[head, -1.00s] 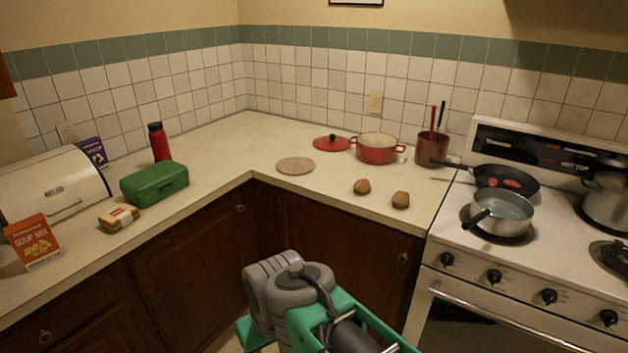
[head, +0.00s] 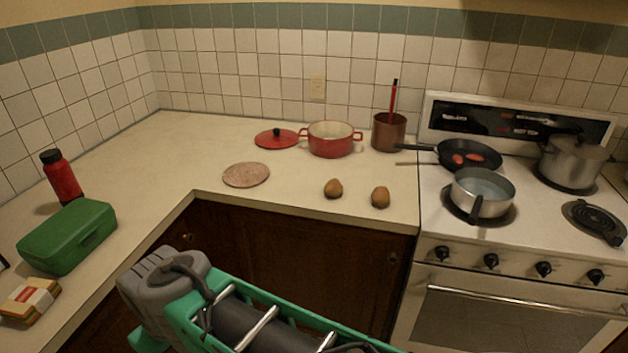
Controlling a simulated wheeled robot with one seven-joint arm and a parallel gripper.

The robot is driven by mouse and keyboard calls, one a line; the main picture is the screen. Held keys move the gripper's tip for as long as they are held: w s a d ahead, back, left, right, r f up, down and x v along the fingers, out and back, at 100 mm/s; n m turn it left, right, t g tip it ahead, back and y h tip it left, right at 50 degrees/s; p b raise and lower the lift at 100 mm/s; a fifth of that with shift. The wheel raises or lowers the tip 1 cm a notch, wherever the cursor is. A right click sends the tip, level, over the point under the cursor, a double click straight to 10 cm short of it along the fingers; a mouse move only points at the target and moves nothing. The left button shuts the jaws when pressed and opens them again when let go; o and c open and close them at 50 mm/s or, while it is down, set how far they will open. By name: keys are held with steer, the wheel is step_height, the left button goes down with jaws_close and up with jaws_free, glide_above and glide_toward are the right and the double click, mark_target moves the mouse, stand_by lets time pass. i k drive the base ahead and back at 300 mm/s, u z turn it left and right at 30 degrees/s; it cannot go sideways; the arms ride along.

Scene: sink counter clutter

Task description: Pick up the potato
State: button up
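Two small brown, rounded things that look like potatoes lie on the counter left of the stove in the head view. The left potato (head: 333,188) and the right potato (head: 380,197) lie a short gap apart, near the counter's front edge. Nothing touches either one. My arm, grey and green, shows at the bottom of the view, in front of the cabinets and below the counter top. My gripper's fingers are not in the picture.
Behind the potatoes stand a red pot (head: 331,140), its red lid (head: 277,138) and a copper utensil holder (head: 388,132). A round trivet (head: 246,175) lies to the left. On the stove are a frying pan (head: 469,155) and a saucepan (head: 482,194). A green box (head: 67,237) stands far left.

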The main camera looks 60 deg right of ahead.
mark_target(332, 188)
steer(key=z, duration=0.35)
steer(key=i, duration=0.95)
steer(key=z, duration=1)
steer(key=i, duration=0.5)
steer(key=z, duration=0.4)
